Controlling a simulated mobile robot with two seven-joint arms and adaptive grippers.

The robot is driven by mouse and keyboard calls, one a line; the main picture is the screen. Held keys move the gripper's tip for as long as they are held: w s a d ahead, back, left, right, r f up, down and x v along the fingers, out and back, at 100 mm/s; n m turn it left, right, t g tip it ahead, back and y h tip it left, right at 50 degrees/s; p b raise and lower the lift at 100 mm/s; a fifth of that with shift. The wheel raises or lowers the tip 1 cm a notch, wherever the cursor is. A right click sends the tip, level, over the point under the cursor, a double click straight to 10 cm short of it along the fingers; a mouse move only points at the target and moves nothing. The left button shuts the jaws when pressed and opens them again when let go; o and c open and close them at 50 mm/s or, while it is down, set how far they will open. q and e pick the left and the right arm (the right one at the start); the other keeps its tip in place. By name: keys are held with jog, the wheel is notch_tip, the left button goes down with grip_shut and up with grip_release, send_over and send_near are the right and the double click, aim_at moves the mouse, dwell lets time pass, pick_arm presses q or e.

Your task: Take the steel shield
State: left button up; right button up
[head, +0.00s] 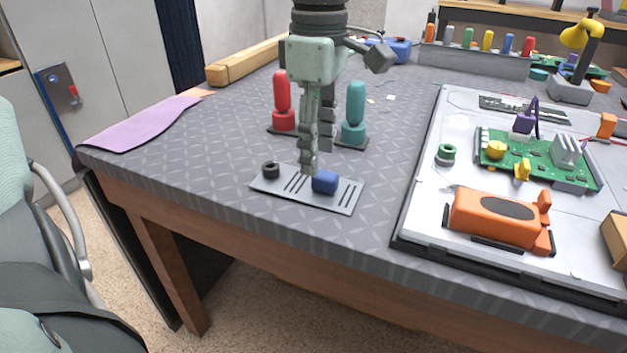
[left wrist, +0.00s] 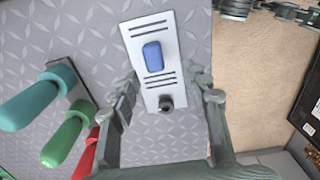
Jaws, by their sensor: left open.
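The steel shield (head: 341,198) is a flat, light grey slotted plate lying on the table near its front edge. A blue block (head: 325,182) and a small black ring-like knob (head: 270,169) sit on top of it. The plate also shows in the left wrist view (left wrist: 143,48), with its blue block (left wrist: 153,57) and dark knob (left wrist: 166,103). My left gripper (head: 309,168) points down right above the plate, its fingers partly hiding the plate's far edge. In the left wrist view its open fingers (left wrist: 168,85) stand on either side of the plate's knob end. My right gripper is not in view.
Red (head: 282,103) and teal (head: 355,115) handled tools stand upright just behind the plate. An open TV panel (head: 425,200) with a green circuit board (head: 545,165) and an orange part (head: 495,218) lies to the right. A purple cloth (head: 140,125) lies at the left, with bare table between.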

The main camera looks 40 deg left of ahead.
aim_at(324, 173)
pick_arm(q)
jog(key=f, duration=0.2)
jog(key=w+f, duration=0.1)
jog(key=f, duration=0.1)
jog(key=shift+d+f, duration=0.2)
jog(key=shift+f, duration=0.1)
grip_shut()
